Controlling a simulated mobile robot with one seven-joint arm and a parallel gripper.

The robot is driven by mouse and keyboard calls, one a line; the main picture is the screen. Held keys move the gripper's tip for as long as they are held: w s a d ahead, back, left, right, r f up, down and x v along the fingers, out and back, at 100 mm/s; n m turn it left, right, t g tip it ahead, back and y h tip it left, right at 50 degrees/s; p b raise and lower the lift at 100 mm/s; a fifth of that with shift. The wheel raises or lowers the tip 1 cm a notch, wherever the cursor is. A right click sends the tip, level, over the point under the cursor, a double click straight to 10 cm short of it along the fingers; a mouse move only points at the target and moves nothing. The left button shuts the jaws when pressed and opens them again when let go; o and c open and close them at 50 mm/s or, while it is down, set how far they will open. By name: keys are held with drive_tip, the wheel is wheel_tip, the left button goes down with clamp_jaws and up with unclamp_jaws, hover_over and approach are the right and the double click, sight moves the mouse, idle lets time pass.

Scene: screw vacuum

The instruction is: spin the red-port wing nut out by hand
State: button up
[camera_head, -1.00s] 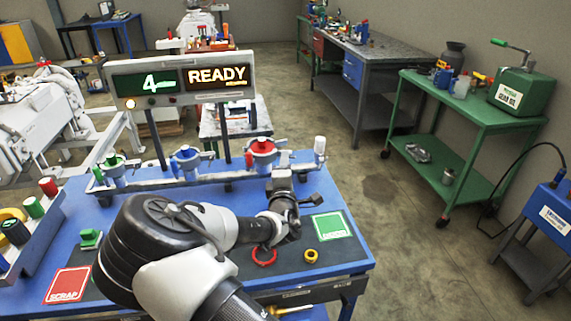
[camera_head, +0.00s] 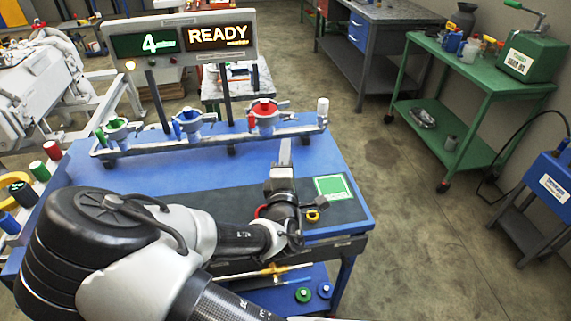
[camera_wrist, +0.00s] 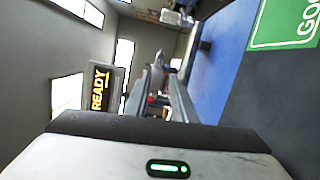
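The red port (camera_head: 264,107) is on the grey rail at the back of the blue bench in the head view. Grey handle-like parts stick out at its sides; the wing nut is too small to make out clearly. My gripper (camera_head: 284,150) points away from me, over the bench on the near side of the red port and apart from it. Its fingers look like one grey shape, so its opening is unclear.
The blue port (camera_head: 188,120) and green port (camera_head: 116,128) are left of the red one. A white-topped post (camera_head: 323,110) is to its right. The display (camera_head: 184,43) above reads 4 and READY.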

drive_tip(key=shift+s+d, duration=0.1)
drive_tip(key=shift+s, duration=2.15)
